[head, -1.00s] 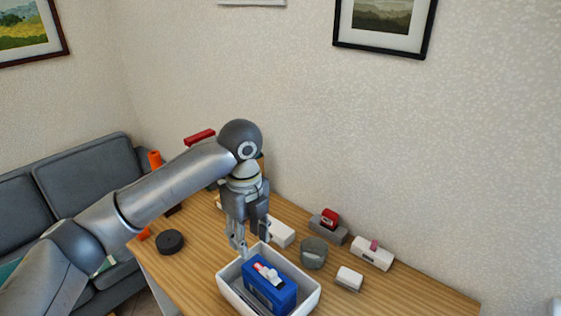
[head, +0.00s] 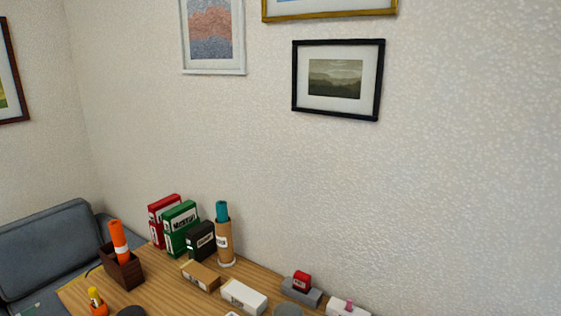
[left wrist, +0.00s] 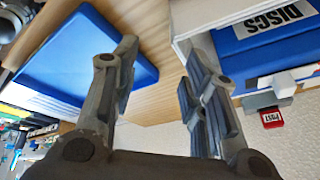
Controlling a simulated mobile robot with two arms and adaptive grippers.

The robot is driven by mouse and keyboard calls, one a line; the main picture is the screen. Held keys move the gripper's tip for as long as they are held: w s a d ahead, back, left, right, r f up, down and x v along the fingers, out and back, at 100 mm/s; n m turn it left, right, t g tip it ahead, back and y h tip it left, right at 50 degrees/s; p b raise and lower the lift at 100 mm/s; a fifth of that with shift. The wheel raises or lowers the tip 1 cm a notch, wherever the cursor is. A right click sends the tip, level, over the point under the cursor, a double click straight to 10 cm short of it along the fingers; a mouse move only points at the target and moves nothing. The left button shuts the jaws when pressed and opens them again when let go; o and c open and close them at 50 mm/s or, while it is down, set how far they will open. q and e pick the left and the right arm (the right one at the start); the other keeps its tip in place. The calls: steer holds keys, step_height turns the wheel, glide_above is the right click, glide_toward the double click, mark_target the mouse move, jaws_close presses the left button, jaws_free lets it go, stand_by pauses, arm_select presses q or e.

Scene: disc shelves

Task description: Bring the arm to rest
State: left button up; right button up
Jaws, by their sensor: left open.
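My left gripper (left wrist: 158,70) shows in the left wrist view with its two grey fingers spread apart and nothing between them. A blue box labelled DISCS (left wrist: 265,45) sits in a white tray (left wrist: 205,22) at the upper right of that view, beyond the right finger. A flat blue panel-like thing (left wrist: 85,55) lies at the left, partly behind the left finger. Neither gripper shows in the head view, and my right gripper is in neither view.
The wooden desk (head: 160,285) carries red and green binders (head: 182,227), a dark box (head: 201,240), a cardboard tube (head: 225,240), a brown holder (head: 123,268) with an orange roll, and a red stamp (head: 301,281). A grey sofa (head: 50,245) stands left.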

arm_select(q)
steer(key=s+a+f+n, duration=0.1)
steer(key=n, duration=0.1)
steer(key=s+a+f+n, duration=0.1)
steer(key=s+n, duration=0.1)
steer(key=s+a+f+n+t, duration=0.1)
steer(key=s+a+n, duration=0.1)
steer(key=shift+s+a+f, duration=0.1)
steer(key=shift+s+f, duration=0.15)
steer(key=shift+f, duration=0.05)
steer(key=s+a+f+n+y, duration=0.3)
steer(key=s+a+n+y, duration=0.1)
steer(key=s+a+n, duration=0.6)
step_height(320, 180, down, 27)
steer(key=s+m, duration=0.1)
steer(key=m, duration=0.2)
steer(key=s+a+f+g, duration=0.1)
steer(key=s+a+f, duration=0.1)
steer(key=s+f, duration=0.6)
steer(key=s+a+f+g+b, duration=0.1)
steer(key=s+f, duration=0.7)
steer(key=shift+s+a+b, duration=0.25)
steer(key=shift+a+b, duration=0.05)
steer(key=shift+a, duration=0.05)
